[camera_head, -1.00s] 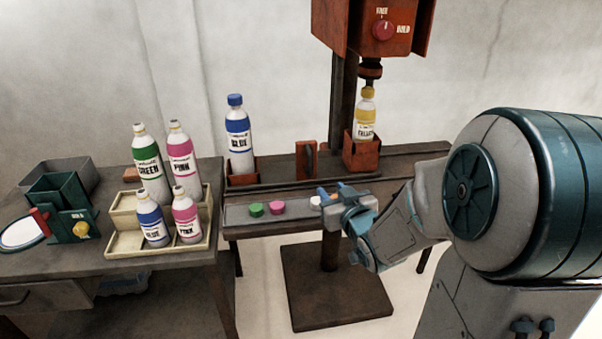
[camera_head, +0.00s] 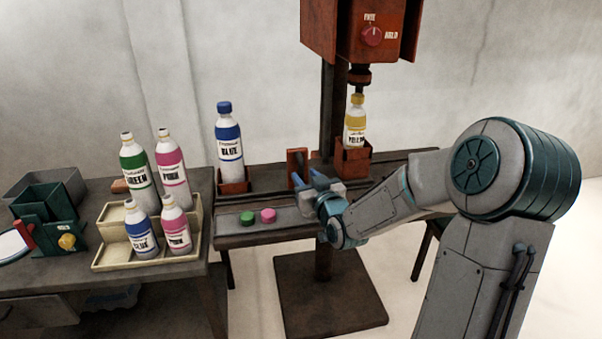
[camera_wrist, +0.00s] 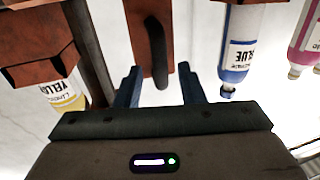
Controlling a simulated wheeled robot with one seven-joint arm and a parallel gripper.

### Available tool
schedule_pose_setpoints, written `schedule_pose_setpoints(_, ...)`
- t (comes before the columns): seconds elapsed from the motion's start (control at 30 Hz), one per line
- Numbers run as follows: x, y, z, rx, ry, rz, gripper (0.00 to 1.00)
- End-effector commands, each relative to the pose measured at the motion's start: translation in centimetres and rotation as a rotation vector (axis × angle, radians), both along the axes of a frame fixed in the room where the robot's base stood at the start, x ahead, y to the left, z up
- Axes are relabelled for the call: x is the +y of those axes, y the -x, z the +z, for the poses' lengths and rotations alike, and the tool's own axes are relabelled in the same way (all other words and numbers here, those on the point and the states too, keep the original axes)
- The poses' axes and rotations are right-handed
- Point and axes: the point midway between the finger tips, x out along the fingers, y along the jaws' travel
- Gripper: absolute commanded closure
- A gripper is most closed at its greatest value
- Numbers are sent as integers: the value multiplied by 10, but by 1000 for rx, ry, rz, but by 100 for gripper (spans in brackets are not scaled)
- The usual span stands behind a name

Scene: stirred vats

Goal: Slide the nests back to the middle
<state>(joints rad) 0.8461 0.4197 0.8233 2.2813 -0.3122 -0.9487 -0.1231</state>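Two red-brown nests sit on a dark rail. The left nest (camera_head: 233,187) holds a blue-capped BLUE bottle (camera_head: 229,150); the right nest (camera_head: 352,158) holds a yellow-capped YELLOW bottle (camera_head: 355,124) beneath the red press head (camera_head: 362,35). Between them stands a red-brown plate (camera_head: 292,158) with a dark upright handle, partly behind my fingers. In the wrist view, the handle (camera_wrist: 156,50) shows just beyond and between my fingertips, with no visible grip on it. My gripper (camera_head: 307,178) is open and empty, pointing at the plate; its blue fingers also show in the wrist view (camera_wrist: 158,70).
A cream stepped rack (camera_head: 110,255) with several bottles stands on the left table, beside a green holder (camera_head: 50,215).

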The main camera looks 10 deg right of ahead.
Motion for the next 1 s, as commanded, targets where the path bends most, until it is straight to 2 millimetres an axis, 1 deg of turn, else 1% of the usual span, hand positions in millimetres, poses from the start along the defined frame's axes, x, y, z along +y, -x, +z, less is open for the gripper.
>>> schedule_pose_setpoints(0.03,3,-9,-1,0,-3,2,64)
schedule_pose_setpoints(0.1,4,-18,0,0,-3,1,64)
schedule_pose_setpoints(0.2,6,-28,0,0,-1,1,64)
schedule_pose_setpoints(0.37,7,-35,0,0,0,0,64)
schedule_pose_setpoints(0.6,7,-35,0,1,0,0,64)
schedule_pose_setpoints(0.63,7,-35,0,1,0,0,67)
schedule_pose_setpoints(0.73,7,-35,0,1,0,0,95)
schedule_pose_setpoints(0.77,7,-35,0,1,0,0,100)
schedule_pose_setpoints(1.0,7,-35,0,1,1,3,100)
